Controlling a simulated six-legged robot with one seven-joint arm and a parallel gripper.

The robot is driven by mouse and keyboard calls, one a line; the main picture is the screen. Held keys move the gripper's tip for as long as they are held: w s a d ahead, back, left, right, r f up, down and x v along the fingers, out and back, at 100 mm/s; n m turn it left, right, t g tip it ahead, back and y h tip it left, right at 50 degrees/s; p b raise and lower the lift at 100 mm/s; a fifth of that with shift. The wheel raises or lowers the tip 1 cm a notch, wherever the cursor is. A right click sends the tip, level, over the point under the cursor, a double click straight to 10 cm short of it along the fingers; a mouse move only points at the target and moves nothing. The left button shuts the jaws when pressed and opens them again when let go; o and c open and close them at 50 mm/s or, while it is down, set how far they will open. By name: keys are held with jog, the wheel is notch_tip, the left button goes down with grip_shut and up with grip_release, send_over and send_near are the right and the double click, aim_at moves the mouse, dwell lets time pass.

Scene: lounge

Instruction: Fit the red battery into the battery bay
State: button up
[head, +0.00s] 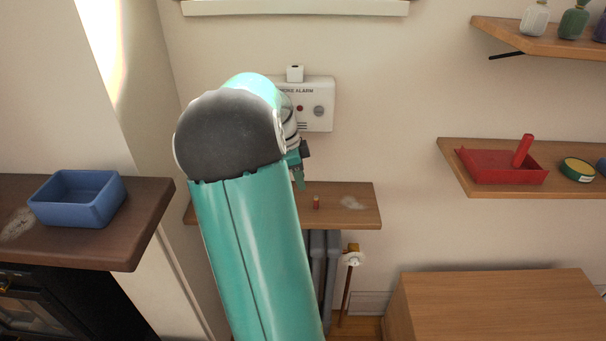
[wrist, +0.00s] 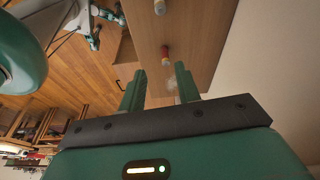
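A small reddish cylinder that looks like the red battery (head: 316,202) stands on the wall shelf (head: 365,215) under the alarm box. In the wrist view a red cylinder with a pale end (wrist: 165,52) shows beyond my fingertips. The white alarm box (head: 322,92) is on the wall, partly behind my arm. I cannot make out a battery bay on it; part of the box is hidden. My gripper (head: 299,180) is above the shelf, left of the cylinder. In the wrist view my gripper (wrist: 160,90) has its fingers apart with nothing between them.
A second pale cylinder (wrist: 160,7) shows farther off in the wrist view. A blue bin (head: 80,205) stands on the dark left ledge. A radiator (head: 320,265) is below.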

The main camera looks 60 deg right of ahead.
aim_at(316, 196)
jog(key=shift+m, duration=0.6)
jog(key=shift+s+d+r+x, duration=0.1)
jog(key=shift+s+d+x, duration=0.2)
jog(key=shift+x, duration=1.4)
jog(key=shift+s+d+r+x, duration=0.1)
jog(key=shift+s+d+x, duration=0.15)
jog(key=shift+x, duration=1.45)
jog(key=shift+s+d+r+x, duration=0.1)
jog(key=shift+s+d+x, duration=0.15)
jog(key=shift+x, duration=1.5)
grip_shut()
jog(key=shift+r, duration=0.1)
jog(key=shift+r, duration=2.4)
